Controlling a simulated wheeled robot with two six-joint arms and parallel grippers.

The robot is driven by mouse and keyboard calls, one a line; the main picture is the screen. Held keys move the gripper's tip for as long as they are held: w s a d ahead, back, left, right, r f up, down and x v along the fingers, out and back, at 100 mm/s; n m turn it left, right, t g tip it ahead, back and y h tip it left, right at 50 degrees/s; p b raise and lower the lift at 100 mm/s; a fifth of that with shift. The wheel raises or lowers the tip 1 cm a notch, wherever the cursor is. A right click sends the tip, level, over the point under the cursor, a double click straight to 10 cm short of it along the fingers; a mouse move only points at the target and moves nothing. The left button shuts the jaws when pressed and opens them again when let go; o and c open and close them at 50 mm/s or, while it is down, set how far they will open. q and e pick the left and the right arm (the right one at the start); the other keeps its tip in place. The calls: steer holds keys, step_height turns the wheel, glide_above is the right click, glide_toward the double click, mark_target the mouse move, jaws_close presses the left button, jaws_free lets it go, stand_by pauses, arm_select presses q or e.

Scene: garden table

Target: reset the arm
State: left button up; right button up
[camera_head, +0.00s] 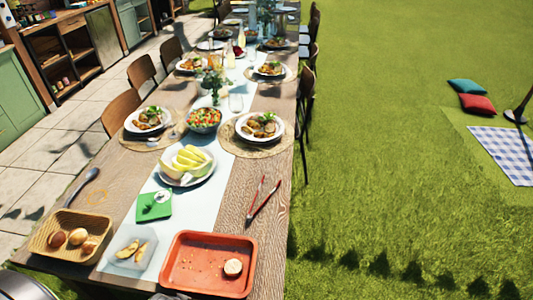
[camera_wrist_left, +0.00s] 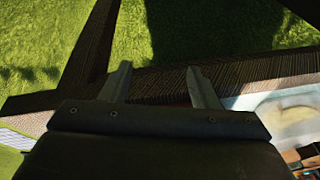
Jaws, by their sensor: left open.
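My left gripper (camera_wrist_left: 159,78) shows in the left wrist view. Its two fingers stand apart with nothing between them. Past the fingertips are the edge of the wooden table (camera_wrist_left: 240,70) and green grass. In the head view the table (camera_head: 235,195) runs away from me, and neither gripper can be made out there. My right gripper is in no view.
Near me stand a wicker basket (camera_head: 43,240) of rolls, a clear container (camera_head: 118,259) with food, and an orange-red tray (camera_head: 195,285) with a small round item. Red-handled tongs (camera_head: 263,198), a green board (camera_head: 143,212) and a fruit plate (camera_head: 187,180) lie beyond.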

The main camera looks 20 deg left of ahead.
arm_select(q)
steer(key=s+f+g, duration=0.1)
steer(key=s+f, duration=0.2)
steer(key=f, duration=0.6)
steer(key=s+f, duration=0.3)
steer(key=f, duration=0.7)
steer(key=s+d+f+b, duration=0.1)
steer(key=s+f, duration=0.7)
steer(key=s, duration=0.3)
steer(key=shift+f+g+h, duration=0.3)
steer(key=shift+f+g, duration=0.05)
steer(key=shift+g, duration=0.05)
